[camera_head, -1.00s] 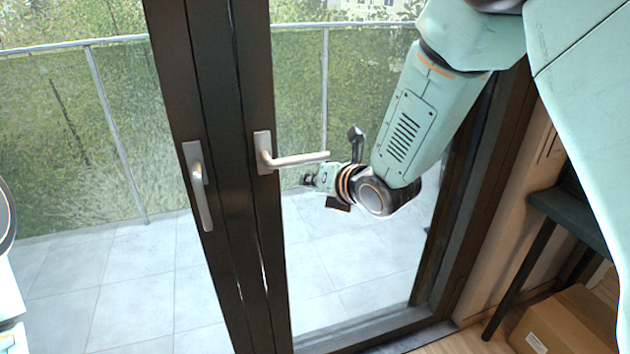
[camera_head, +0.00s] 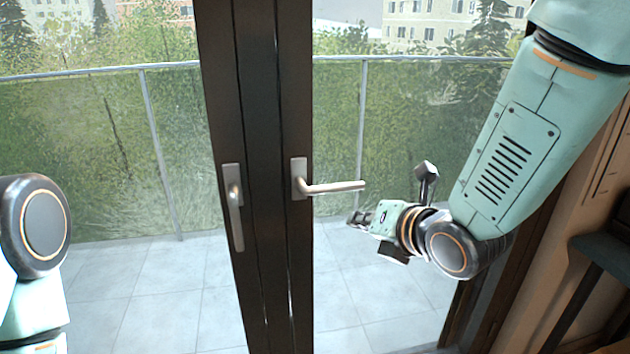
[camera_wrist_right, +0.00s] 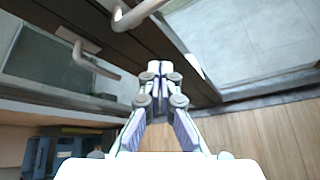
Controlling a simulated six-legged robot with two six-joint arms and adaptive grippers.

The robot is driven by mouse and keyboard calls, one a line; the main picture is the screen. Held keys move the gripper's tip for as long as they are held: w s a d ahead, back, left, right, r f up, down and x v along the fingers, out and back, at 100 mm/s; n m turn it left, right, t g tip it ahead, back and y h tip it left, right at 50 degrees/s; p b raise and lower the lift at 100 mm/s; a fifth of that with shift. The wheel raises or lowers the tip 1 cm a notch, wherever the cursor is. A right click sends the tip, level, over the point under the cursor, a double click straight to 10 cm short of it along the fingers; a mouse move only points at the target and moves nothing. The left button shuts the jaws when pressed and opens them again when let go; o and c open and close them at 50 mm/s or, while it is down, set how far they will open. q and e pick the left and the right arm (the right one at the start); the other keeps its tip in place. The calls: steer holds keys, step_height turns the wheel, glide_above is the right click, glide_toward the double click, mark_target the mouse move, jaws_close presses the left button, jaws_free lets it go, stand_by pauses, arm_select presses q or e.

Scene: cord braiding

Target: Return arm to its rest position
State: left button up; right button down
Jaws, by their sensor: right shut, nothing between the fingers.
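My right arm comes in from the right in the head view. Its gripper (camera_head: 358,219) is small there, just below and right of the tip of the horizontal door handle (camera_head: 335,187), and apart from it as far as I can tell. In the right wrist view the gripper (camera_wrist_right: 160,68) has its fingers together and holds nothing. The horizontal handle also shows in the wrist view (camera_wrist_right: 135,14), beyond the fingers. Part of my left arm shows at the left edge of the head view; its gripper is out of view.
Dark-framed glass doors (camera_head: 270,110) stand ahead, with a vertical handle (camera_head: 236,205) on the left leaf. A tiled balcony with a railing (camera_head: 110,73) lies behind the glass. A dark table (camera_head: 600,250) stands at the right. The wrist view shows wood floor (camera_wrist_right: 260,130).

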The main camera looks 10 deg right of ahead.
steer(key=s+d+f+m+g+h, duration=0.1)
steer(key=s+d+f+m+g, duration=0.1)
steer(key=s+f+m, duration=0.45)
steer(key=s+d+f+m+g+h, duration=0.1)
steer(key=s+f+m+g, duration=0.15)
steer(key=f+m, duration=0.75)
steer(key=s+d+f+m+g+h, duration=0.15)
steer(key=s+f+m, duration=0.35)
steer(key=m, duration=0.7)
steer(key=s+f+m+g, duration=0.1)
steer(key=s+f+g, duration=0.1)
steer(key=s+f, duration=0.2)
steer(key=s+d+f+m+g, duration=0.1)
steer(key=s+f, duration=0.3)
steer(key=s, duration=0.6)
steer(key=s+f+m+g+b, duration=0.1)
steer(key=s+f+m+g, duration=0.1)
steer(key=s, duration=0.5)
step_height(320, 180, down, 2)
steer(key=shift+d+f+g, duration=0.1)
steer(key=shift+d+g, duration=0.3)
steer(key=shift+g, duration=0.1)
